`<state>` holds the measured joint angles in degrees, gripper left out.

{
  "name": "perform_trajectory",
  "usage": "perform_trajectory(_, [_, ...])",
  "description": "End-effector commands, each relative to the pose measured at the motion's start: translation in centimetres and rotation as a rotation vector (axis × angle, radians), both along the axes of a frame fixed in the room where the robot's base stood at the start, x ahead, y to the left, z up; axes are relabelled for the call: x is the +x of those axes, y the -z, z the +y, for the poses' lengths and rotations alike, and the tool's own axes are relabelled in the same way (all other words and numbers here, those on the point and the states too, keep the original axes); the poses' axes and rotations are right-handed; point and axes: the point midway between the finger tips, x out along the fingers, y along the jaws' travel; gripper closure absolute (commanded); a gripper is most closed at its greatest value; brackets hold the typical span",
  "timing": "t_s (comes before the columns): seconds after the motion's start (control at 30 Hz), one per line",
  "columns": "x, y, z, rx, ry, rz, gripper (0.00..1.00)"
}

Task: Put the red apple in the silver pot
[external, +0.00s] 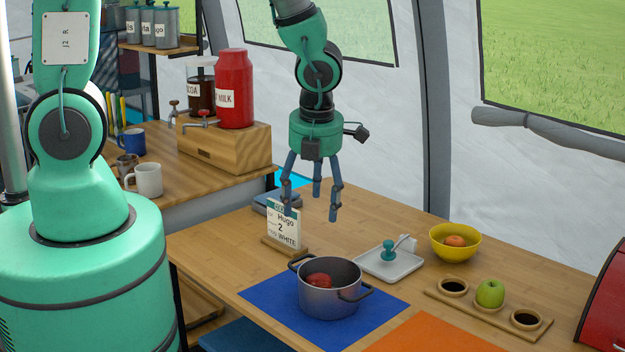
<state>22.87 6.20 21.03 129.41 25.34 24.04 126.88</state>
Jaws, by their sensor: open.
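The silver pot (328,299) stands upright on a blue mat near the front of the wooden table. A red apple (319,280) lies inside the pot, at its left side; its lower part is hidden by the pot's wall. My gripper (313,210) hangs above the table, pointing down, higher than the pot and apart from it. Its fingers are spread open and hold nothing.
A sign card (284,227) stands behind the pot. Right of the pot are a white tray (386,264), a yellow bowl (470,250) with an orange-red fruit, and a green apple (490,293) in a wooden holder. An orange mat (430,335) lies in front.

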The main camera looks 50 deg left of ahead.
Motion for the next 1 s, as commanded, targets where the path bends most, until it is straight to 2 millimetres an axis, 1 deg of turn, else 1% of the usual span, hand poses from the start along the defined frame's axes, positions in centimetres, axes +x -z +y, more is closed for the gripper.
perform_trajectory(0.17, [0.7, -3.2, 1.0, -0.029, -0.189, -0.057, 0.32])
perform_trajectory(0.37, [1.2, -8.9, 3.2, -0.097, -0.561, -0.153, 0.32])
perform_trajectory(0.4, [1.1, -10.2, 3.6, -0.114, -0.646, -0.173, 0.32])
perform_trajectory(0.53, [0.8, -14.3, 5.2, -0.179, -0.924, -0.234, 0.32])
perform_trajectory(0.7, [-0.4, -19.2, 7.3, -0.272, -1.283, -0.299, 0.32])
perform_trajectory(0.77, [-1.0, -20.8, 7.9, -0.309, -1.409, -0.318, 0.32])
perform_trajectory(0.9, [-2.6, -24.5, 9.4, -0.402, -1.699, -0.354, 0.32])
perform_trajectory(1.0, [-4.0, -26.9, 10.3, -0.473, -1.904, -0.368, 0.32])
